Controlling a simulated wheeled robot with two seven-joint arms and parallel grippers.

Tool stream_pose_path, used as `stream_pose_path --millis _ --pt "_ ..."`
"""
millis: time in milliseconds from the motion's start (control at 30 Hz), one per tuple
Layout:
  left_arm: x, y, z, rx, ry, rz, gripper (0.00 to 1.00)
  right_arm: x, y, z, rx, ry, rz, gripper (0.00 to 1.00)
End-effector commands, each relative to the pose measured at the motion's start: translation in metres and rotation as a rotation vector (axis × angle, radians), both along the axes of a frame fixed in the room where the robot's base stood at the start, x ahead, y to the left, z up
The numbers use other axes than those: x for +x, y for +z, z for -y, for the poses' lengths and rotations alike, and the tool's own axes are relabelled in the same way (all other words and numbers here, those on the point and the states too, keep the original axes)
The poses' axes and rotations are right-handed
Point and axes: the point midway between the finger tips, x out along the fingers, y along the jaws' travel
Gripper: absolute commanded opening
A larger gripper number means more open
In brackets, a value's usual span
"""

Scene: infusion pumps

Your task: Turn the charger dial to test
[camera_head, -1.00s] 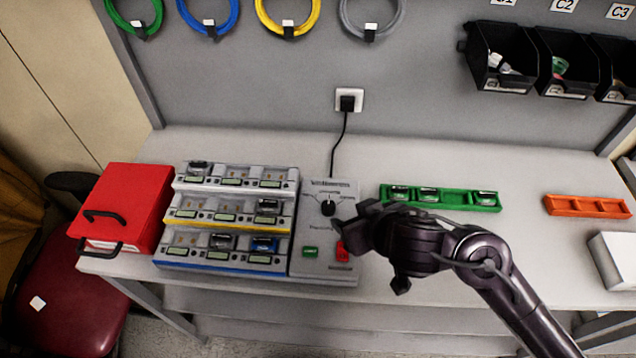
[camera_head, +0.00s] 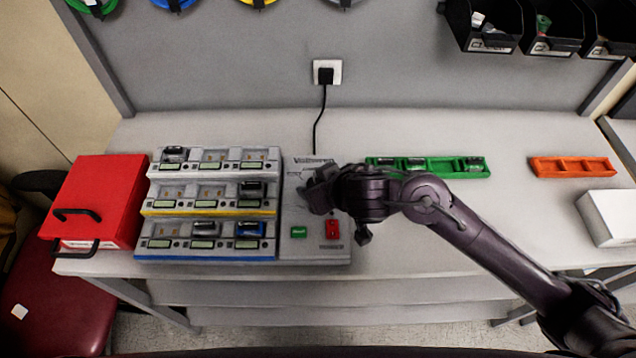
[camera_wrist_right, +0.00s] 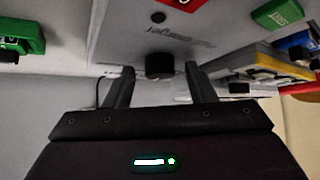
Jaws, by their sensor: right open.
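The charger has a grey control panel (camera_head: 312,247) at the right end of its tiered bays (camera_head: 208,207). The dial is a black round knob (camera_wrist_right: 159,66) in the right wrist view, with panel lettering beside it that I cannot read. My right gripper (camera_head: 308,190) is over the panel and hides the dial in the head view. In the right wrist view its two fingers are apart, one on each side of the knob, with gaps and no clear contact. The dial's pointer direction cannot be seen. My left gripper is out of view.
A green button (camera_head: 298,232) and a red switch (camera_head: 333,229) sit on the panel below the gripper. A red case (camera_head: 95,200) stands to the left. A green tray (camera_head: 440,173) and an orange tray (camera_head: 572,167) lie to the right. A black cord (camera_head: 319,120) runs behind.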

Motion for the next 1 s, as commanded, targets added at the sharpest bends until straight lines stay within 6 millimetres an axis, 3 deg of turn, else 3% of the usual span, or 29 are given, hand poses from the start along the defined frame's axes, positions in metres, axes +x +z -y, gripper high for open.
stream_pose_path --millis 100,433,733,1000 --pt "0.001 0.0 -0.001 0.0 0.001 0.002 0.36 0.0 0.0 0.0 0.001 0.0 0.001 0.5" --pt "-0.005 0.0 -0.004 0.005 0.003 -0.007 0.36 0.0 0.001 0.0 0.001 -0.001 0.0 0.07" --pt "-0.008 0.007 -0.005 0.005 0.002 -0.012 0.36 0.001 0.003 0.001 -0.001 0.033 0.0 0.06" --pt "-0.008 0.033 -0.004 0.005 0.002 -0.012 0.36 0.002 0.006 0.003 -0.001 0.188 -0.002 0.06"
